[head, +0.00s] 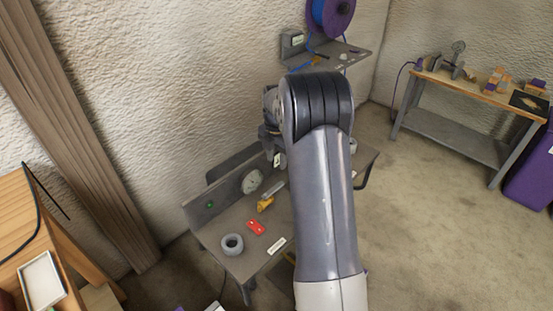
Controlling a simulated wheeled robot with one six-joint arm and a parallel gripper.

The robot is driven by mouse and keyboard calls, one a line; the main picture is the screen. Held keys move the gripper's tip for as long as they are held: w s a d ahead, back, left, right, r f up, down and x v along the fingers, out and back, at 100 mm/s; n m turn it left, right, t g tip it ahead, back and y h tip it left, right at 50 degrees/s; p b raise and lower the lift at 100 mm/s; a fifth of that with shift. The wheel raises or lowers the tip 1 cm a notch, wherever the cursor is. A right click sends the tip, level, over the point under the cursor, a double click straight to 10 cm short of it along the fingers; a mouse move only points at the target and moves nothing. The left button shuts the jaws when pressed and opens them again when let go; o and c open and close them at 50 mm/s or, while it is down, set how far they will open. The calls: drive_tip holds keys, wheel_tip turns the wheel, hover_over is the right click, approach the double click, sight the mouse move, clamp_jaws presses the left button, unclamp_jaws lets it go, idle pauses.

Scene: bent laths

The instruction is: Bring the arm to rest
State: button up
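My arm rises from the bottom of the head view and bends at a dark ribbed joint above the grey bench (215,228). My gripper (272,146) shows only in part, small and dark, at the left of that joint. It appears to be above the back part of the bench. Its fingers are too small and too hidden to tell whether they are open or shut, or whether they hold anything. The arm hides the right half of the bench.
On the bench are a grey ring (232,244), a red piece (256,227), a yellow-handled tool (266,205) and a round dial (252,181). A wall shelf (345,52) with a purple spool (330,14) is behind. A wooden-topped table (480,88) stands right, with open floor before it.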

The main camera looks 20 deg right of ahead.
sight(277, 186)
drive_tip(key=shift+f, duration=0.1)
wheel_tip(277, 186, down, 11)
drive_tip(key=shift+r, duration=0.15)
drive_tip(key=shift+s, duration=0.1)
idle(0.5)
